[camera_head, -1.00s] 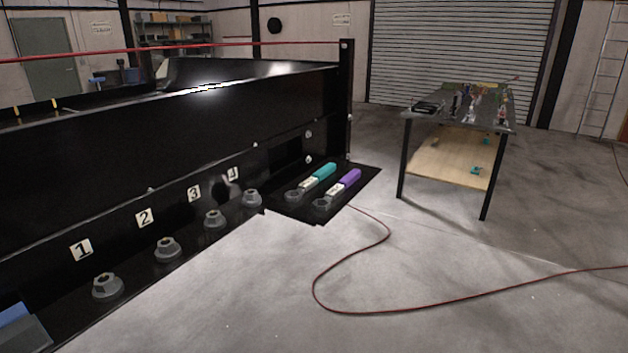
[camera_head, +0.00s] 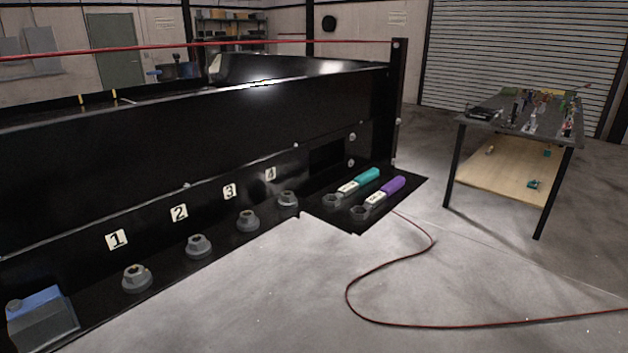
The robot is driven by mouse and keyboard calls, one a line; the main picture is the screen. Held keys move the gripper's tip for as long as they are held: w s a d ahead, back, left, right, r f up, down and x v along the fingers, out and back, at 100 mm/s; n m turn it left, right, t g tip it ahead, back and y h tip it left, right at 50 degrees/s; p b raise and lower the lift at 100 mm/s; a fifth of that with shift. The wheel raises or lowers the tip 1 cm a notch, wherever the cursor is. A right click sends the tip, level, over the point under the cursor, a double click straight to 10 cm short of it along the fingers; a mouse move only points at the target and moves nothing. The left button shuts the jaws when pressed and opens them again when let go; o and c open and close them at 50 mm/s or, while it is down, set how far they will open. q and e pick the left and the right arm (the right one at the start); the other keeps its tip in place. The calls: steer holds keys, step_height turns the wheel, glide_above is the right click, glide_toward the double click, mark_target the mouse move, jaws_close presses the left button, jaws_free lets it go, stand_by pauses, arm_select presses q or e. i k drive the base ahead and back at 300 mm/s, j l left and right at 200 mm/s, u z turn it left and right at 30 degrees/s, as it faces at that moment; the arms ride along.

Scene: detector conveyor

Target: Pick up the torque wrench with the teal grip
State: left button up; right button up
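The torque wrench with the teal grip (camera_head: 366,176) lies on a black tray plate (camera_head: 352,224) at the far end of the black conveyor wall. Its grip points away to the right and its grey ring head is at the near left. A second wrench with a purple grip (camera_head: 391,188) lies beside it, on the right, roughly parallel and apart from it. Both carry a small white label. Neither of my grippers shows in the view.
Several grey nuts (camera_head: 197,246) stand in a row on the ledge under number labels 1 to 4. A blue-topped grey box (camera_head: 44,318) is at lower left. A red cable (camera_head: 352,301) curls over the open floor. A cluttered workbench (camera_head: 476,134) stands at right.

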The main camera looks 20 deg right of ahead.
mark_target(363, 179)
steer(key=l+u, duration=0.3)
steer(key=l, duration=0.15)
steer(key=l+u, duration=0.3)
steer(key=l, duration=0.15)
steer(key=k+l+u, duration=0.1)
steer(key=l+u, duration=0.15)
steer(key=l, duration=1.2)
steer(key=k+l, duration=0.15)
steer(key=l, duration=0.35)
steer(key=i+u, duration=0.05)
